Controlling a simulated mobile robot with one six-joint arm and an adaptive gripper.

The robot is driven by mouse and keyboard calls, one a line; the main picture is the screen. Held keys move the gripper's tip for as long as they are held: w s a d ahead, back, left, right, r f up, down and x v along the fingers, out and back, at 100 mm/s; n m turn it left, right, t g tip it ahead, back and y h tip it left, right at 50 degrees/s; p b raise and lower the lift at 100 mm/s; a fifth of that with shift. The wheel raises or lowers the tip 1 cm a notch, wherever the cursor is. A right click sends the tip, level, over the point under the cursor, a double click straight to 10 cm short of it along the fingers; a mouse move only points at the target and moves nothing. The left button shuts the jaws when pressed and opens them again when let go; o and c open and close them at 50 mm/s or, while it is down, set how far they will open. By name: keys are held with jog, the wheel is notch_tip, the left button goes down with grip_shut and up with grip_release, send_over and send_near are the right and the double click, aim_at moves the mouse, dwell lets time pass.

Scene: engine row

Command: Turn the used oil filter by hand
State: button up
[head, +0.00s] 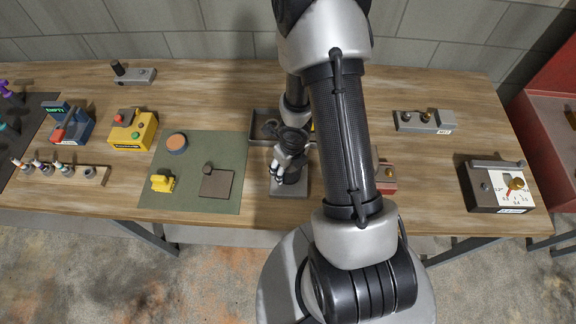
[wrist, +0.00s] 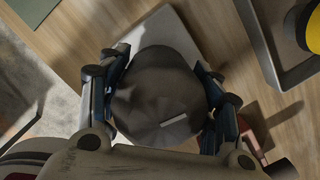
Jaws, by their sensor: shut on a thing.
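The used oil filter (wrist: 160,98) is a dark, rounded canister with a small pale mark near its lower right. It fills the middle of the wrist view, above a light grey base plate (wrist: 150,28). My gripper (wrist: 160,92) has one finger on each side of the filter and is shut on it. In the head view my gripper (head: 288,162) is at the stand on the grey base (head: 290,189), right of the green mat. There the filter is mostly hidden by my gripper and cannot be told apart clearly.
A dark tray (head: 262,141) lies just behind my gripper, partly hidden by my arm. A green mat (head: 228,146) with several items lies left. A red-based block (head: 387,178) stands close on the right. A gauge box (head: 495,187) stands far right.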

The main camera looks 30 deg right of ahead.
jog(key=shift+s+f, duration=0.1)
jog(key=o, duration=1.4)
